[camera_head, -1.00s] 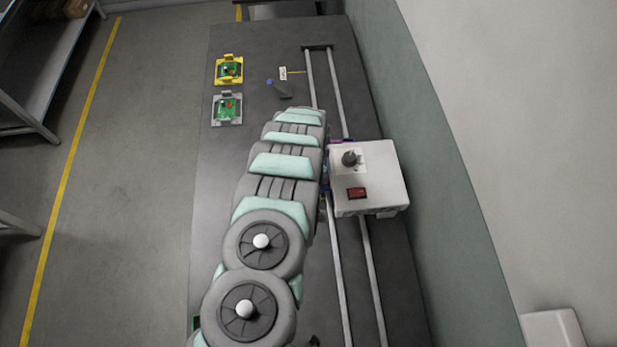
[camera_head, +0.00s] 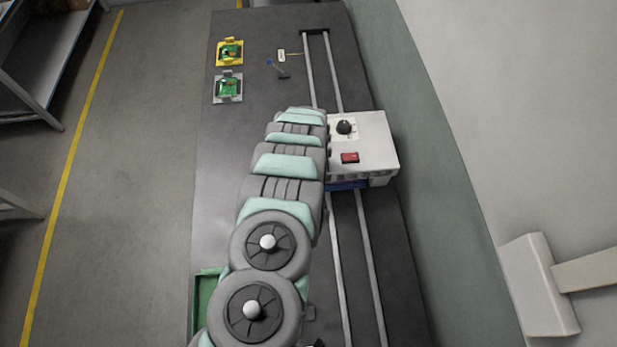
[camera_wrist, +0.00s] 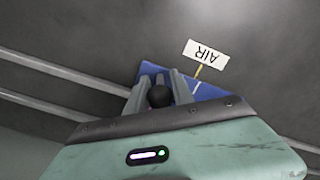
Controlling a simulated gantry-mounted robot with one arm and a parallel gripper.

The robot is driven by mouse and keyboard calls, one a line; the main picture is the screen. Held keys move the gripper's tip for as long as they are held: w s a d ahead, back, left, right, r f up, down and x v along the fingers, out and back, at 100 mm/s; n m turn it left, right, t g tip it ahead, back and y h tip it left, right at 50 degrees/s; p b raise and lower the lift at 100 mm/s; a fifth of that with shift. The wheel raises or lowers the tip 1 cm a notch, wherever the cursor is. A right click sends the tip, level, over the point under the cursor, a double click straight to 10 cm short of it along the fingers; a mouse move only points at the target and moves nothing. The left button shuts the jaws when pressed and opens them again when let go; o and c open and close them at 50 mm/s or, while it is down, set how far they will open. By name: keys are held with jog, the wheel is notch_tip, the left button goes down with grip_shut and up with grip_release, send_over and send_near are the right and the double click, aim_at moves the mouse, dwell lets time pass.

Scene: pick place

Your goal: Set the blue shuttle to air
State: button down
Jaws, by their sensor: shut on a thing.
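The blue shuttle (camera_wrist: 215,92) sits on the two rails in the wrist view, with a white mark line on its top. The AIR label (camera_wrist: 206,55) stands beside it, and a short yellow line runs from the label to the shuttle's edge. The white mark lies close to the yellow line, roughly in line with it. My gripper (camera_wrist: 162,84) is shut on the shuttle's dark round knob (camera_wrist: 160,96). In the head view a strip of the blue shuttle (camera_head: 347,185) shows below the white box; my arm hides the gripper and the AIR label.
A white box (camera_head: 375,155) with a black knob and red switch stands over the rails (camera_head: 335,75). Yellow (camera_head: 230,41) and grey (camera_head: 240,98) board holders, a small blue-tipped lever (camera_head: 278,68) and another label (camera_head: 281,55) are at the far end. A green tray (camera_head: 206,300) is nearer.

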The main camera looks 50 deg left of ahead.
jog(key=c, duration=1.2)
grip_release()
jog(key=shift+o, duration=0.2)
jog(key=shift+r, duration=0.1)
notch_tip(320, 180, up, 11)
jog(key=shift+f, duration=0.2)
jog(key=shift+r, duration=0.1)
